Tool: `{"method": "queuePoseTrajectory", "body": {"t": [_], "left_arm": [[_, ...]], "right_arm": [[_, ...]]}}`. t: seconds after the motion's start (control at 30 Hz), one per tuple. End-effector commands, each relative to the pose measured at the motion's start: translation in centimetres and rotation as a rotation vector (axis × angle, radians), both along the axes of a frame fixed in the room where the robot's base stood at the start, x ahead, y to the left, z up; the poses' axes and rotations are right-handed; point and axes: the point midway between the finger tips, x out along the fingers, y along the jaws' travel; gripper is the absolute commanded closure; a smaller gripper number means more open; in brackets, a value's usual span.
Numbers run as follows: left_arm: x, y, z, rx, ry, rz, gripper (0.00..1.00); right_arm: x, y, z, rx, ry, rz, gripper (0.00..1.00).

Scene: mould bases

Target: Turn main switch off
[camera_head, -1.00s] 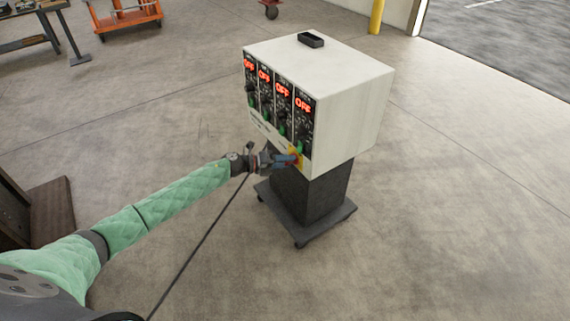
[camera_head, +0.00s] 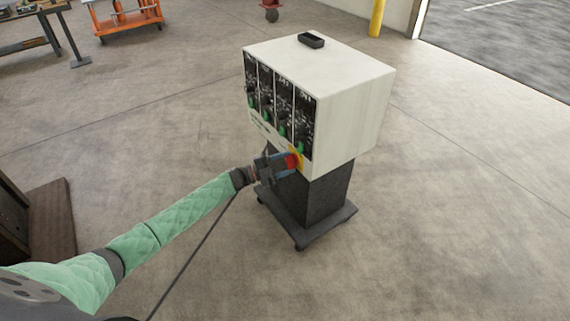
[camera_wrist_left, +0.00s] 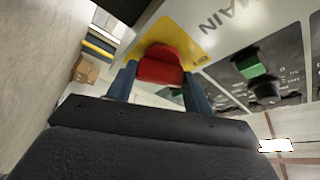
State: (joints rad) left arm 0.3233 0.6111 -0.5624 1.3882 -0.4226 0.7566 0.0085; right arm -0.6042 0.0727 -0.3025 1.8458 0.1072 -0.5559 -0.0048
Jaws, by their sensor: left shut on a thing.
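The main switch is a red knob (camera_head: 291,161) on a yellow plate (camera_head: 299,156) at the lower right of the white control box's front. It also shows in the left wrist view as a red knob (camera_wrist_left: 160,66) below the word MAIN. My left gripper (camera_head: 285,163) is at the knob, shut on it, with one blue finger on each side in the left wrist view (camera_wrist_left: 158,84). The displays on the panel (camera_head: 280,95) are dark. My right gripper is not in view.
The white box (camera_head: 350,95) stands on a dark wheeled pedestal (camera_head: 327,196), with a small black tray (camera_head: 311,40) on top. Green switches (camera_head: 282,131) line the panel near my gripper. An orange cart (camera_head: 125,20) stands far back.

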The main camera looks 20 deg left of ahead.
Motion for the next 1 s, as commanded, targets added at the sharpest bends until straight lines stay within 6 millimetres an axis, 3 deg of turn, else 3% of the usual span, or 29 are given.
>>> {"method": "queuePoseTrajectory", "body": {"t": [0.4, 1.0], "left_arm": [[-0.09, 0.00, -0.24, -0.189, 0.149, 0.001, 0.72], [-0.08, 0.04, -0.26, -0.232, 0.184, 0.002, 0.72]], "right_arm": [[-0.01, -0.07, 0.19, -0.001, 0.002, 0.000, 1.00], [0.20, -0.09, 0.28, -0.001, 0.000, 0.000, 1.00]]}}
